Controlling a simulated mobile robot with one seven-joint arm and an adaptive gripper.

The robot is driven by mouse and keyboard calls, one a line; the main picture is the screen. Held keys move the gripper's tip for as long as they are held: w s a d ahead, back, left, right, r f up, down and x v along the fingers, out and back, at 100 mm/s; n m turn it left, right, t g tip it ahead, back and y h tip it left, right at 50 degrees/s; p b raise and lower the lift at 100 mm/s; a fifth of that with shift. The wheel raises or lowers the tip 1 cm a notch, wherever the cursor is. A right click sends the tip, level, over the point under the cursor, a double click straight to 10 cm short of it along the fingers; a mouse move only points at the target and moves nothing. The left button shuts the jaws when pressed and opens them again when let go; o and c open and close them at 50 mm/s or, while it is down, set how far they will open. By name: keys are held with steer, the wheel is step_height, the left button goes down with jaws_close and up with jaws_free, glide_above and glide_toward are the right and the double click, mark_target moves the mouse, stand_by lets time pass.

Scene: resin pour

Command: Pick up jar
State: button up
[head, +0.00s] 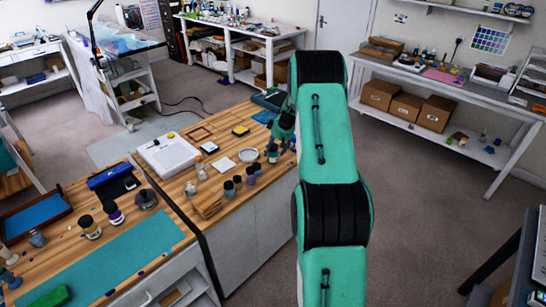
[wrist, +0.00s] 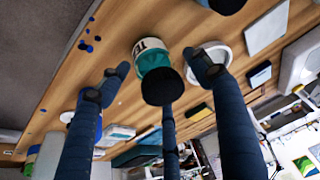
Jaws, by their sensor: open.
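In the wrist view, a jar (wrist: 153,58) with a white and teal side stands on the wooden bench top (wrist: 60,100). A dark round top, which looks like its lid, faces the camera. My gripper (wrist: 160,68) has its blue fingers spread apart, one to the left of the jar and one to the right. A third finger shows below the jar in the picture. I see no clear contact with the jar. In the head view, my gripper (head: 283,136) is over the right edge of the wooden bench, partly behind my arm, and I cannot make out this jar there.
A round white dish (head: 248,155) lies near the gripper. Several dark-lidded jars (head: 237,182) stand at the bench's front right. Grey floor (head: 420,190) is clear to the right.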

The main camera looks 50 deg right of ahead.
steer(key=shift+c, duration=0.5)
steer(key=c, duration=1.1)
steer(key=shift+o, duration=0.2)
steer(key=shift+r, duration=0.1)
steer(key=shift+r+p, duration=0.3)
steer(key=shift+r, duration=1.2)
steer(key=shift+s+a+r, duration=0.1)
steer(key=shift+r, duration=0.2)
steer(key=s+a, duration=0.3)
steer(key=s, duration=0.1)
steer(key=s+a, duration=0.3)
steer(key=s, duration=0.1)
steer(key=s+a+r, duration=0.1)
steer(key=s+a, duration=0.2)
steer(key=s, duration=0.1)
steer(key=shift+s+a+r, duration=0.1)
steer(key=shift+s+a, duration=0.05)
steer(key=shift+a, duration=0.25)
